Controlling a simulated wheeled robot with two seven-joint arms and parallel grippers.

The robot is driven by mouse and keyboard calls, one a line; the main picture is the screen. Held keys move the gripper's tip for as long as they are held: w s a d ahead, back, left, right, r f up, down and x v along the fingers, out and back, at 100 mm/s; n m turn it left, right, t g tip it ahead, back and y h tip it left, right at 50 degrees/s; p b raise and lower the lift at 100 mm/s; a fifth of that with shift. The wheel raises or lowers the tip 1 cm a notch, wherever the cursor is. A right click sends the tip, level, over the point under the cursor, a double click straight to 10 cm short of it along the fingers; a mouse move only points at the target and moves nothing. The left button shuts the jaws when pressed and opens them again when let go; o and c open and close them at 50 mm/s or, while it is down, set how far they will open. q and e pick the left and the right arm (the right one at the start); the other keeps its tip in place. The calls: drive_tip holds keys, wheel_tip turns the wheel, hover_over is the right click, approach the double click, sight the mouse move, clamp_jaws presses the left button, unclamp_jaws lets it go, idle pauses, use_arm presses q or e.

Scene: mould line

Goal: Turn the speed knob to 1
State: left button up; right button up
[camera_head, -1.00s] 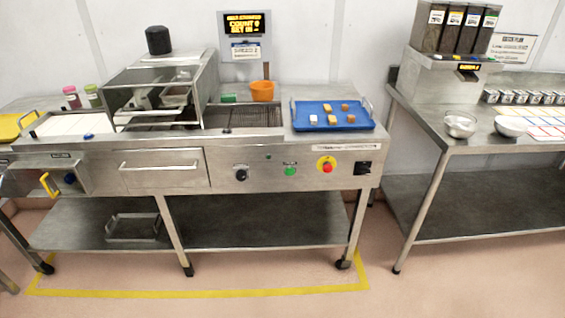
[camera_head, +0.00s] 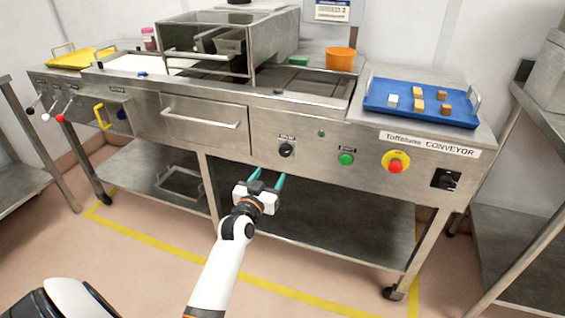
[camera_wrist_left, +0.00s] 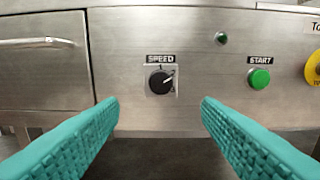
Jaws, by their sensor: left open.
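The black speed knob (camera_head: 286,149) sits on the steel front panel of the conveyor. It also shows in the left wrist view (camera_wrist_left: 160,82), under a "SPEED" label, with a "1" above it and other marks to its right. Its pointer line aims to the upper right, away from the "1". My left gripper (camera_head: 268,177) is in front of the panel, a little below the knob in the head view. In the left wrist view its teal fingers (camera_wrist_left: 160,112) are spread wide, with the knob seen between and beyond them, untouched. My right gripper is out of view.
The green start button (camera_head: 346,159) and red stop button (camera_head: 396,166) are right of the knob, with a black switch (camera_head: 446,179) beyond. A drawer handle (camera_head: 200,117) juts out at left. A blue tray (camera_head: 440,115) with several small pieces lies on top.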

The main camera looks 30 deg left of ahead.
sight(284, 153)
use_arm(q)
drive_tip(key=b+x, duration=0.1)
drive_tip(key=x, duration=0.9)
drive_tip(key=shift+w+f+b, duration=0.1)
drive_tip(key=shift+w+b, duration=0.1)
drive_tip(key=shift+b, duration=0.2)
drive_tip(key=shift+w, duration=0.45)
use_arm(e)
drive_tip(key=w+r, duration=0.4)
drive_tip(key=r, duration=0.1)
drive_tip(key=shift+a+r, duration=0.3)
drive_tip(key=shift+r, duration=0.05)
use_arm(q)
drive_tip(key=c, duration=1)
